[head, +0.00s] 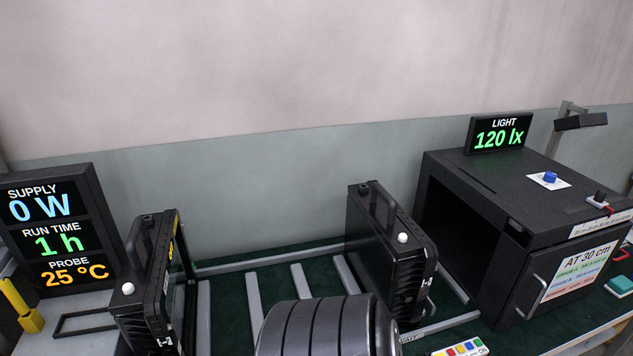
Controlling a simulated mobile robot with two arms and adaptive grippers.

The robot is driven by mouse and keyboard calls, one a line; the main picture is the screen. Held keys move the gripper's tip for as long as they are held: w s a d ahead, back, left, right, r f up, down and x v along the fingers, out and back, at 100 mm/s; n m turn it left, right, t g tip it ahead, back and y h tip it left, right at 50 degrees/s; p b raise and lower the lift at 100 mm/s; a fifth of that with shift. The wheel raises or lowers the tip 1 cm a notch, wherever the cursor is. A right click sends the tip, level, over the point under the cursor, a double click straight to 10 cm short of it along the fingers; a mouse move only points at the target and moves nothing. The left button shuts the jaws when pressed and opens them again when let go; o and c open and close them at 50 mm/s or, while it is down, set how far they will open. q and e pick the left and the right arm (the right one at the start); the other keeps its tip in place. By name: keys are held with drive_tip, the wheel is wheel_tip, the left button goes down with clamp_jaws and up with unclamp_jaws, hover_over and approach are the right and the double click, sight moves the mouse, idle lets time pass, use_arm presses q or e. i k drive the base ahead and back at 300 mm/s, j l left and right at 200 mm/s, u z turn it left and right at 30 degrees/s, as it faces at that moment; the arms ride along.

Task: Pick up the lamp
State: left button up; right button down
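Two black floodlight lamps stand upright on the bench, each with a handle on top and a small white knob. The left lamp (150,285) is beside the readout panel. The right lamp (390,250) is at the right end of the slatted rack, just left of the dark box. I cannot tell which of the two the task means. Their front faces are turned mostly away or edge-on. Neither gripper shows in the head view.
A readout panel (55,228) shows 0 W, 1 h and 25 °C. Grey slats (254,300) cross the green bench top between the lamps. A black open-fronted box (480,180) carries a 120 lx display (499,132). A coloured button strip (460,348) lies at the front.

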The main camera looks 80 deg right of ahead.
sight(389, 255)
drive_tip(key=z, duration=3.1)
